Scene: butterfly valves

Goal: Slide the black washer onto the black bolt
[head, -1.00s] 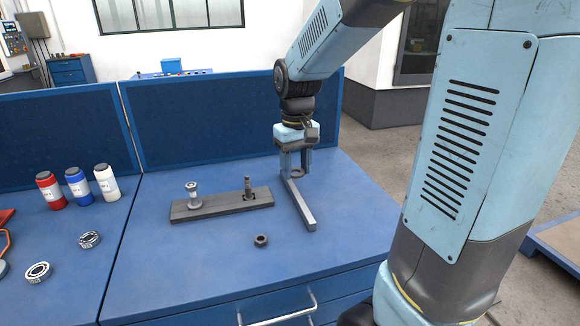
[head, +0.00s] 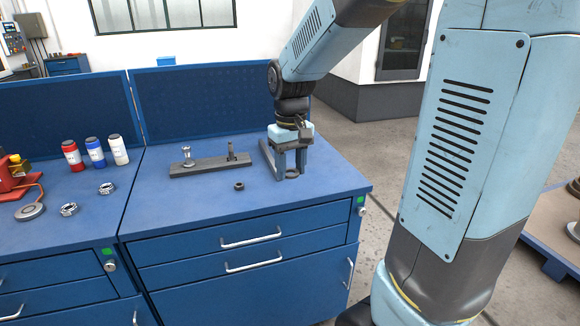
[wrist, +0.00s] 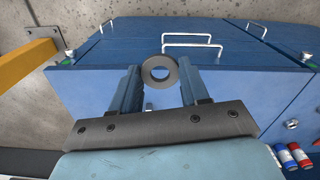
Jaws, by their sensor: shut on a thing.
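My gripper (head: 290,168) points down over the right part of the blue workbench. It is shut on a dark grey ring, the black washer (wrist: 159,62), held at the fingertips with its hole clear in the wrist view. The washer also shows low between the fingers in the head view (head: 292,175). The dark bolt, the black bolt (head: 231,153), stands upright on the right part of a grey base plate (head: 210,168), left of my gripper and apart from the washer. The bolt is not recognisable in the wrist view.
A lighter bolt with a ring-like part (head: 187,156) stands on the plate's left end. A dark nut (head: 239,186) lies in front of the plate. A grey bar (head: 268,160) lies beside my gripper. Bottles (head: 95,152) stand on the left bench. The bench's front right is clear.

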